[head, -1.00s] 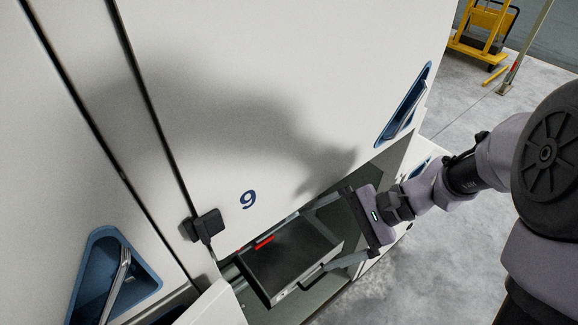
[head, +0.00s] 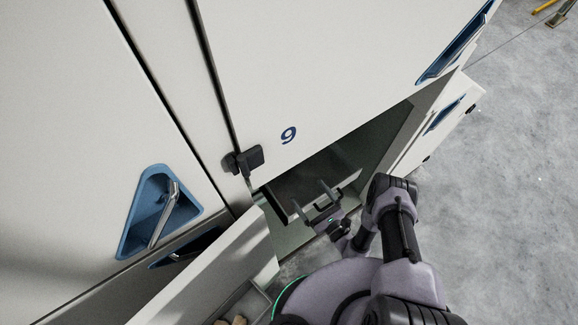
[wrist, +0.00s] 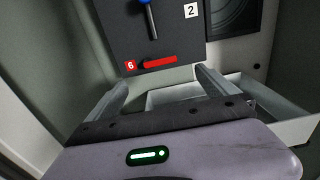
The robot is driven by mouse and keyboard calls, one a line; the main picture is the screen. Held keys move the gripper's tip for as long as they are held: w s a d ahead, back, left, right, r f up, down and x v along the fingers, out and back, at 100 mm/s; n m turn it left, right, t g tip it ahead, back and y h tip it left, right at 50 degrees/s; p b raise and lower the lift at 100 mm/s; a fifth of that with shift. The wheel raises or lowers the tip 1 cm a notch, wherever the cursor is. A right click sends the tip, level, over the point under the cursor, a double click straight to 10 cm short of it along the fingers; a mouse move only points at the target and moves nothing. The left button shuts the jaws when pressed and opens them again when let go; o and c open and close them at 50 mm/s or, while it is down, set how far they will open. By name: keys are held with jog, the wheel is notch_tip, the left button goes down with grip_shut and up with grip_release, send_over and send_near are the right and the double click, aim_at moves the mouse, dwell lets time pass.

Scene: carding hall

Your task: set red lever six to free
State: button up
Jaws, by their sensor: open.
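Red lever six (wrist: 160,62) lies nearly level, a short red bar on a dark panel (wrist: 172,40), beside a red tag (wrist: 130,66) marked 6. My gripper (wrist: 161,80) is open and empty, its two fingers either side of the lever's lower edge in the wrist view, apart from it as far as I can tell. In the head view my gripper (head: 311,197) is at the open low compartment, fingers pointing in toward a dark box (head: 318,174) with a handle. The red lever does not show there.
A blue lever (wrist: 149,18) stands on the same panel, near a white tag (wrist: 191,11) marked 2. A white open tray (wrist: 235,92) lies behind my right finger.

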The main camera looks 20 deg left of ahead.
jog(key=b+x, duration=0.4)
jog(key=x, duration=0.8)
jog(key=shift+a, duration=0.15)
jog(key=c, duration=2)
